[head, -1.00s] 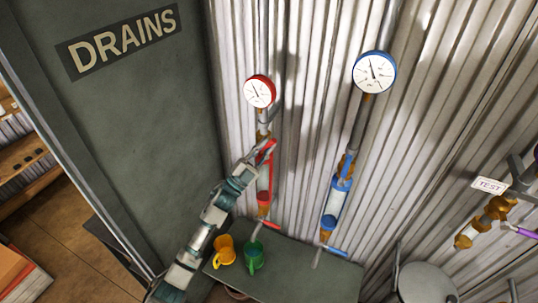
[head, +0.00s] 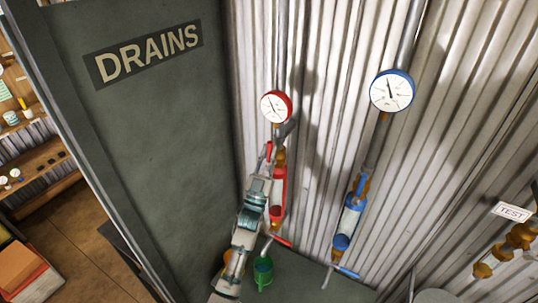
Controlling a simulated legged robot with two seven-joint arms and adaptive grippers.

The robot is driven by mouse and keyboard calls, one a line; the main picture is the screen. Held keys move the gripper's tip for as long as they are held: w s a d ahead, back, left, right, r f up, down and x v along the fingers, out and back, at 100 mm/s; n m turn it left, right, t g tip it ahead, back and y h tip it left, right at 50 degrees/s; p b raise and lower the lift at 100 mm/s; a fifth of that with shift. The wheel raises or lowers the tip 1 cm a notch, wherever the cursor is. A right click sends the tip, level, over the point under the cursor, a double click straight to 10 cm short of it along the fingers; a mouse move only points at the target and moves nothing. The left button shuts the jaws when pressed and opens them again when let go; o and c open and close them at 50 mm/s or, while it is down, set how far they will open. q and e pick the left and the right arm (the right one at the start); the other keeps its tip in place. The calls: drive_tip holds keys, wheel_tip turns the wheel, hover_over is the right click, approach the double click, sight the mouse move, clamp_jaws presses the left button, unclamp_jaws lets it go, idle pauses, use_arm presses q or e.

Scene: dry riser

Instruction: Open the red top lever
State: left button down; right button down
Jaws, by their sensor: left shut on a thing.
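The red top lever (head: 269,150) is on the left pipe, below the red-rimmed gauge (head: 276,107) and above the red cylinder (head: 279,190). My left gripper (head: 266,162) comes up from below and is shut on this lever. The lever's red end shows just above the fingers, and the rest is hidden by the gripper. A lower red lever (head: 282,242) sticks out to the right under the red cylinder. My right gripper is not in view.
To the right stands a pipe with a blue-rimmed gauge (head: 391,91), a blue cylinder (head: 347,221) and a lower blue lever (head: 348,272). A green mug (head: 263,273) and a partly hidden orange mug (head: 227,263) stand below. A DRAINS panel (head: 148,54) is left.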

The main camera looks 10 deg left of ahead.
use_arm(q)
drive_tip(key=shift+s+a+r, duration=0.1)
drive_tip(key=shift+r, duration=0.65)
drive_tip(key=c, duration=1.1)
unclamp_jaws()
drive_tip(key=shift+c, duration=0.2)
drive_tip(key=shift+w+d+f, duration=0.3)
drive_tip(key=v, duration=1.2)
drive_tip(key=shift+w+d+f, duration=0.1)
drive_tip(key=shift+f, duration=0.1)
